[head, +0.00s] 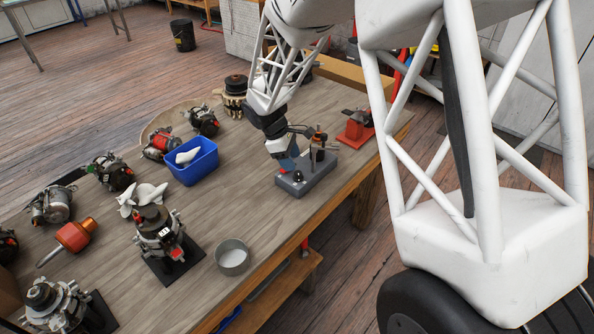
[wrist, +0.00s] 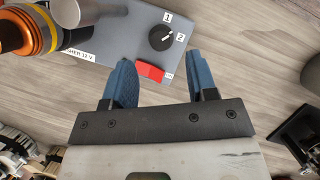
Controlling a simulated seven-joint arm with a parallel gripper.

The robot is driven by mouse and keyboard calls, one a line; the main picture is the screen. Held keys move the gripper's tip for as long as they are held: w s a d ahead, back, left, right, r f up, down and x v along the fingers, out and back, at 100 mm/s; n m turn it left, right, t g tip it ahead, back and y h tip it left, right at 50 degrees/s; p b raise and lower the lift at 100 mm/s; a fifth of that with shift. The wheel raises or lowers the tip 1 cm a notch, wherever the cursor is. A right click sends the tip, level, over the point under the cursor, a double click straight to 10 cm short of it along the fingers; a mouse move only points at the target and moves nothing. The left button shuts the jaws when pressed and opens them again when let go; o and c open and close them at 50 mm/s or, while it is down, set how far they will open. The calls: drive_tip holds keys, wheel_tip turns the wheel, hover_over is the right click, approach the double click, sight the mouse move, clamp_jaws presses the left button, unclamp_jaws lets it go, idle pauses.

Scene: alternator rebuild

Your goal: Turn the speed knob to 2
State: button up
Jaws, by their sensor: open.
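The grey control box (head: 306,180) stands near the table's right edge in the head view. In the wrist view the grey box (wrist: 115,50) carries the black round speed knob (wrist: 161,38), with labels 1 and 2 beside it. A small pale mark on the knob points up and right; I cannot tell exactly which label it meets. My gripper (wrist: 160,66) is open, its blue fingers apart and empty, with the knob beyond the tips and roughly between them. A red switch (wrist: 150,71) lies between the fingers. In the head view my gripper (head: 287,160) is at the box's left end.
A red vise-like tool (head: 356,130) stands behind the box. A blue bin (head: 193,162), several alternators and a round metal dish (head: 232,257) are on the table. Bare wood lies left of the box.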

sight(298, 173)
drive_tip(key=shift+x, duration=2.65)
drive_tip(key=c, duration=0.9)
